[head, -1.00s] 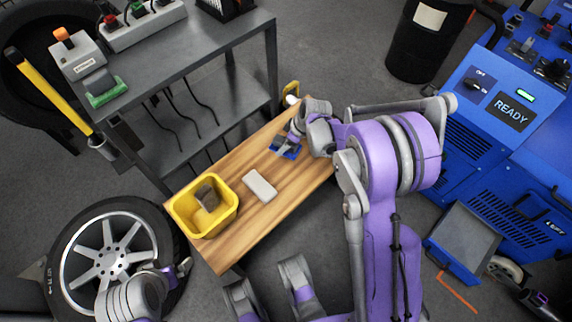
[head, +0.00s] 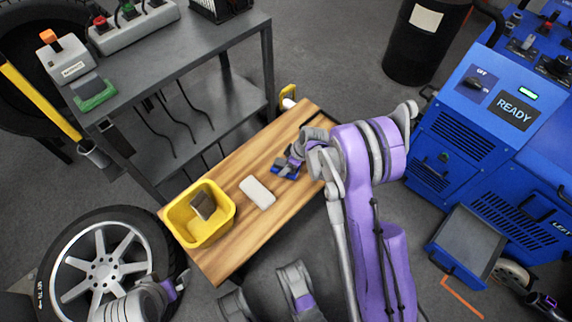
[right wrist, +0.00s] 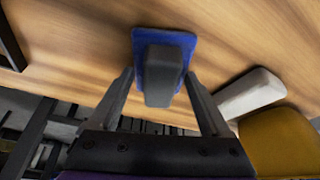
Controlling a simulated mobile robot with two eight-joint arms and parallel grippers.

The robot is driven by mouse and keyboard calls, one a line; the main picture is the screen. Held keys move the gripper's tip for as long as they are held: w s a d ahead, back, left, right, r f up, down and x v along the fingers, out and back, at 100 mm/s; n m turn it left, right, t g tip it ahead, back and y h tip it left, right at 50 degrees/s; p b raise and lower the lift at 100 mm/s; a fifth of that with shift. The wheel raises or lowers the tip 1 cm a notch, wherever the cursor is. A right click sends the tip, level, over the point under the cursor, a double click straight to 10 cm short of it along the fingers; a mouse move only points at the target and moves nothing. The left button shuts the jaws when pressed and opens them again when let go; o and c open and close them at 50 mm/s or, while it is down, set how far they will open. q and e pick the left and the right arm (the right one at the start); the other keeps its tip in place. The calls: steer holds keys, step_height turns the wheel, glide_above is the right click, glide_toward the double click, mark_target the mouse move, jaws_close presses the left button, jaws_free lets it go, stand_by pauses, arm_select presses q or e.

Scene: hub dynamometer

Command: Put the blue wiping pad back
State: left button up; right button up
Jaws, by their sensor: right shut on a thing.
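The blue wiping pad (head: 284,174) is over the wooden bench top (head: 225,250), to the right of a pale block. In the right wrist view it is a blue plate (right wrist: 143,58) with a dark grey handle (right wrist: 162,75). My right gripper (head: 292,164) is shut on that handle, with a finger on each side in the right wrist view (right wrist: 160,78). I cannot tell whether the pad touches the wood. A dark-edged mark (head: 322,119) lies at the bench's far end. My left gripper (head: 177,283) is low at the left by the wheel; its jaws are unclear.
A yellow bin (head: 187,230) holding a grey-brown block (head: 203,205) stands at the bench's left end. The pale block (head: 257,192) lies between bin and pad. A grey metal cart (head: 225,45) stands behind the bench; a blue machine (head: 450,145) is at the right.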

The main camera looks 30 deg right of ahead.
steer(key=o, duration=0.7)
steer(key=shift+f, duration=0.15)
steer(key=o, duration=0.3)
